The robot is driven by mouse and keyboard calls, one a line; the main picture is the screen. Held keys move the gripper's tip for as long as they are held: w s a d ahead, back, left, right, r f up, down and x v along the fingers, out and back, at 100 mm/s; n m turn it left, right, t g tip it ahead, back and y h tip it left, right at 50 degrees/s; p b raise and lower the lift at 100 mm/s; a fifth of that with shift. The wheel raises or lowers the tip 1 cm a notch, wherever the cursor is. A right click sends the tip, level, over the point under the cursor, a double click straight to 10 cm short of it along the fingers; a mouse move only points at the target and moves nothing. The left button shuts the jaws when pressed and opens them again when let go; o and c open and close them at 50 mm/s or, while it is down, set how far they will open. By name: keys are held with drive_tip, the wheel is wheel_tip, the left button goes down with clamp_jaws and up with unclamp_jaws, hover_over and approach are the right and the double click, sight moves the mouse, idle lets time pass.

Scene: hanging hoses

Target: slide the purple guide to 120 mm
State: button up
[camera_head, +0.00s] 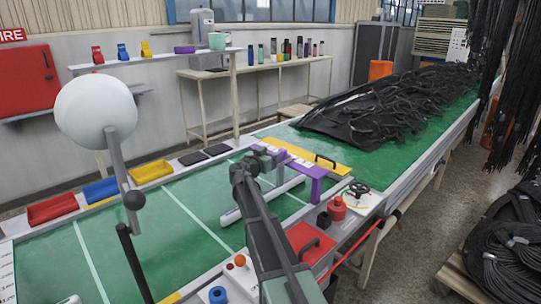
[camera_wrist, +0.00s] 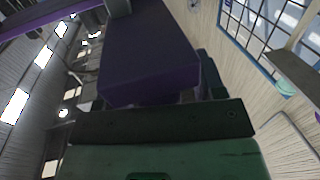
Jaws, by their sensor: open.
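The purple guide (camera_head: 312,172) stands on the green table, right of the middle in the head view, just in front of a yellow plate (camera_head: 310,157) with a black handle. In the wrist view a large purple surface (camera_wrist: 160,55) fills the upper middle, close beyond a dark bar of my gripper. My gripper (camera_head: 277,157) is open at the left end of the guide. The head view does not clearly show its fingertips, and I cannot tell whether they touch the guide. A ruler scale or number for the guide is not readable.
A white bar (camera_head: 262,203) lies on the table below the guide. A red knob (camera_head: 337,208) and a red box (camera_head: 308,241) with a handle are at the front edge. Black hoses (camera_head: 400,105) are heaped behind. Red, blue and yellow trays line the left edge. The table's left middle is clear.

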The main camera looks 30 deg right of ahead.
drive_tip(key=v, duration=1)
drive_tip(key=shift+s+a, duration=0.2)
drive_tip(key=shift+a, duration=0.15)
drive_tip(key=s+a+n+g+y+p, duration=0.3)
drive_tip(key=s+a+n+y+p, duration=0.3)
drive_tip(key=s+a, duration=0.5)
drive_tip(key=s+a+f+n+g+y+p, duration=0.1)
drive_tip(key=s+a+n+g+y+p, duration=0.3)
drive_tip(key=s, duration=1.3)
drive_tip(key=a+n+y+p, duration=0.3)
drive_tip(key=a+y+p, duration=0.2)
drive_tip(key=a+y, duration=0.1)
drive_tip(key=shift+a+f+g+p, duration=0.15)
drive_tip(key=shift+a+g+p, duration=0.15)
drive_tip(key=shift+a+p, duration=0.1)
